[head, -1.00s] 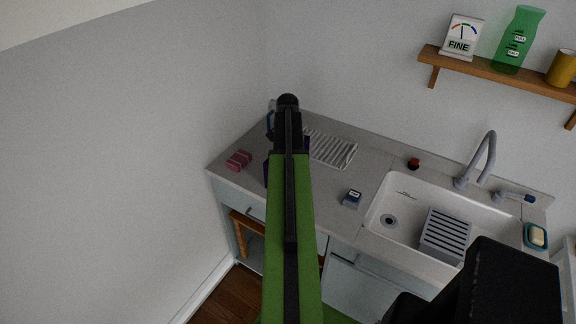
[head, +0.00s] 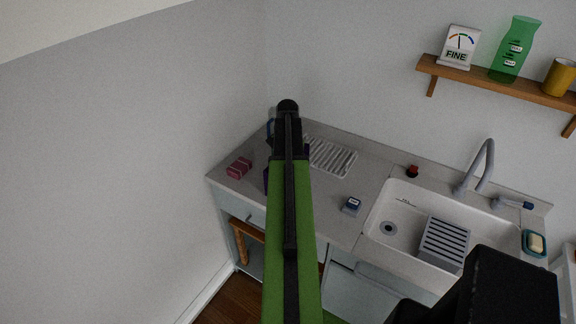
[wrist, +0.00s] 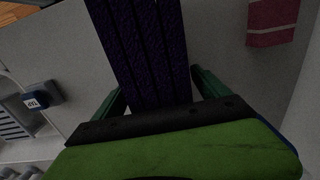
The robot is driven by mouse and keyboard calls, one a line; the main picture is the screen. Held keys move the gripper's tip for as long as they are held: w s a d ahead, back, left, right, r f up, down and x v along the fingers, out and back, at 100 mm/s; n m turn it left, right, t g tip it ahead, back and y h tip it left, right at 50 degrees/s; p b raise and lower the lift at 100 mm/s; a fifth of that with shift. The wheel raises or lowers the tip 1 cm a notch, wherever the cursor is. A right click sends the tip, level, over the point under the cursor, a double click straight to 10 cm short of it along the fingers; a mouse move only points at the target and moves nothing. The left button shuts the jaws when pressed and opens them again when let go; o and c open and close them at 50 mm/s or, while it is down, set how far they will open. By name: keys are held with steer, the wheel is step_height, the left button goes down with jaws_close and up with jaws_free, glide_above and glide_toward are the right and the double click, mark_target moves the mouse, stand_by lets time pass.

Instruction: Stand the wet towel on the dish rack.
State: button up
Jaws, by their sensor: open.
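A dark purple, ribbed or folded thing (wrist: 145,45), which looks like the towel, lies between the two dark green fingers of my open gripper (wrist: 158,84) in the wrist view. I cannot tell whether the fingers touch it. In the head view my arm hides most of it; only small purple edges (head: 266,180) show beside the arm, and the fingers are hidden. A white slatted rack (head: 332,157) lies on the counter just right of the arm's end. A grey slotted rack (head: 443,243) stands in the sink. I cannot tell which is the dish rack.
A red striped block or cloth (head: 238,167) lies at the counter's left end. A small blue box (head: 351,205) sits left of the sink (head: 400,200); a red-topped item (head: 412,171) is behind it. The tap (head: 487,165) and shelf (head: 500,82) are at right. Counter before the white rack is clear.

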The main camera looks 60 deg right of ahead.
step_height(320, 180, up, 11)
steer(key=p, duration=1)
steer(key=shift+r, duration=0.2)
steer(key=shift+f, duration=0.1)
